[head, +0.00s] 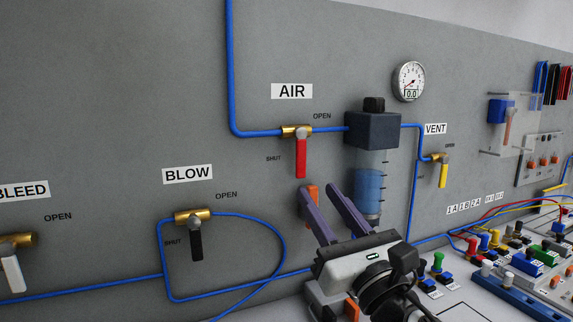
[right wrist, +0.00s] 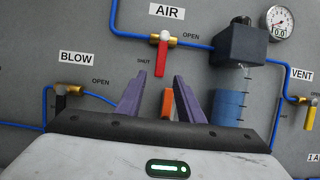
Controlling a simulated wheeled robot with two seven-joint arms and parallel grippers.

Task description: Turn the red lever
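The red lever (head: 301,158) hangs straight down from a brass valve (head: 297,131) on the blue AIR line, between the SHUT and OPEN labels. It also shows in the right wrist view (right wrist: 161,60). My right gripper (head: 320,188) is below the lever, its two purple fingers spread apart and pointing up toward the wall. The fingers show in the right wrist view (right wrist: 160,82) with the lever above and between their tips, apart from them. An orange piece (right wrist: 168,103) shows between the fingers; I cannot tell what it belongs to. My left gripper is out of view.
A dark-topped filter bowl (head: 371,130) is right of the lever, with a gauge (head: 408,82) above. The black BLOW lever (head: 196,244) is lower left; the yellow VENT lever (head: 444,174) is right. Coloured fittings (head: 490,250) crowd the bench at right.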

